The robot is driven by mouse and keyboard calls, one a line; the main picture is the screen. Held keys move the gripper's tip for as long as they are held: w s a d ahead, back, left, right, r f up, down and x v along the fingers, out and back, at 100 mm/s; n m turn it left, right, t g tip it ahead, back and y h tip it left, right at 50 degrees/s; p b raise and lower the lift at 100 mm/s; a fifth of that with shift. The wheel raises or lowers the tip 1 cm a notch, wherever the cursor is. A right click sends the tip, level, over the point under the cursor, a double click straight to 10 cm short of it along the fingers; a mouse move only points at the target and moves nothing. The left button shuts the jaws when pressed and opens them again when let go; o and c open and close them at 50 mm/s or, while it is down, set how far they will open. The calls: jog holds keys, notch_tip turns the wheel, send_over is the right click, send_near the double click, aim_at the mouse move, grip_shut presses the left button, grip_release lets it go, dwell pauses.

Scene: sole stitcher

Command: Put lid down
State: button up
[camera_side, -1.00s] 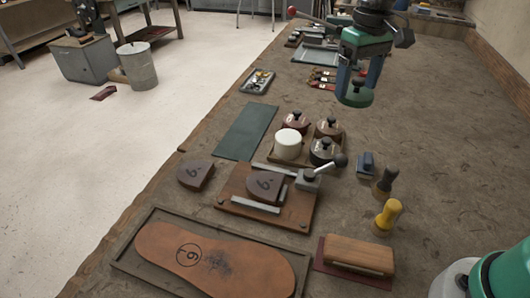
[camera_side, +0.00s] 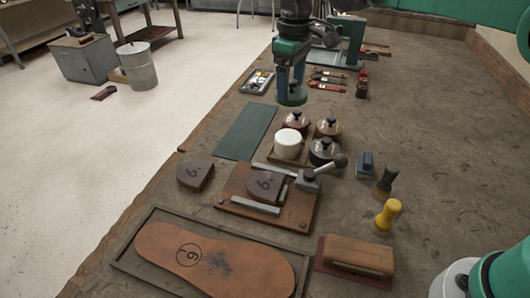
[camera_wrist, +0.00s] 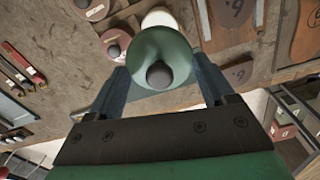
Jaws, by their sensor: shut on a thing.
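My gripper (camera_side: 291,78) is shut on a round green lid (camera_side: 292,98) with a dark knob and holds it above the bench. In the wrist view the lid (camera_wrist: 160,48) sits between the two blue fingers of my gripper (camera_wrist: 162,84). A white round pot (camera_side: 288,144) with no knobbed lid on it stands in a wooden tray (camera_side: 275,162), nearer the side camera than my gripper. The white pot (camera_wrist: 160,17) is partly hidden behind the lid in the wrist view.
In the tray stand a red-lidded pot (camera_side: 296,121), a brown-lidded pot (camera_side: 328,128) and a dark-lidded pot (camera_side: 323,151). A green mat (camera_side: 246,131) lies to the left. A clamp board (camera_side: 230,190) is in front. A small parts tray (camera_side: 257,82) lies left of my gripper.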

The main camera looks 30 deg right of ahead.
aim_at(287, 136)
notch_tip(287, 136, down, 10)
jog(key=shift+r, duration=0.2)
dwell(0.3)
jog(key=shift+f, duration=0.1)
